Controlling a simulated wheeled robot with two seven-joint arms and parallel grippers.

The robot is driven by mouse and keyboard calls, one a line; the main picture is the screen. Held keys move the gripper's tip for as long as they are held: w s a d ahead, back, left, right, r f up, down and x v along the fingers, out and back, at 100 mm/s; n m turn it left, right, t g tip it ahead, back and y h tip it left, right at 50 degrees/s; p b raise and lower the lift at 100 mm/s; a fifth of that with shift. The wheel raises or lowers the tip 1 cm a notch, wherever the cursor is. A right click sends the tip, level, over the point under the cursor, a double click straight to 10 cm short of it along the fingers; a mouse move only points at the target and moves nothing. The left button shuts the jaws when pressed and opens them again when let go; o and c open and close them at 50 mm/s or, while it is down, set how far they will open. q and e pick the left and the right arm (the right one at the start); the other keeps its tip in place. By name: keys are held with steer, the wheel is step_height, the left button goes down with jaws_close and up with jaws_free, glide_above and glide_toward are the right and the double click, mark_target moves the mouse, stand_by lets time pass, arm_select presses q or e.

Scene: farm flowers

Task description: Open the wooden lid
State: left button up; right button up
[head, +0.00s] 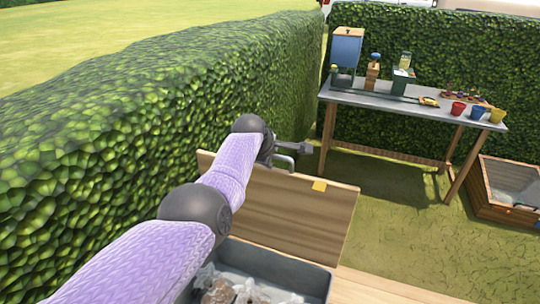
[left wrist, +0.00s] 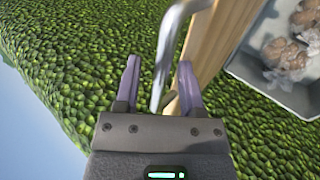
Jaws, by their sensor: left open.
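The wooden lid (head: 285,215) stands raised and tilted at the back of a grey bin (head: 318,280), whose inside is exposed. A metal handle (head: 285,160) is on the lid's upper edge. My left gripper (head: 308,148) is at that edge by the handle, its fingers small in the head view. In the left wrist view, the open left gripper (left wrist: 158,85) has the curved handle (left wrist: 165,50) between its two purple fingers, not clamped. The lid's edge (left wrist: 213,45) and the bin's wall (left wrist: 305,108) also show there. My right gripper is not in view.
Brown lumps in clear wrapping (head: 225,292) lie in the bin. A tall hedge (head: 120,110) runs close along the left. A work table (head: 420,108) with pots and tools stands at the back right. A wooden crate (head: 500,210) sits on the grass, with free ground between.

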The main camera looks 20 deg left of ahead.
arm_select(q)
steer(key=shift+s+r+p, duration=0.1)
steer(key=shift+r+p, duration=0.15)
steer(key=shift+p, duration=0.2)
steer(key=p+v, duration=0.5)
steer(key=v, duration=0.4)
steer(key=shift+s, duration=0.15)
steer(key=shift+a, duration=0.1)
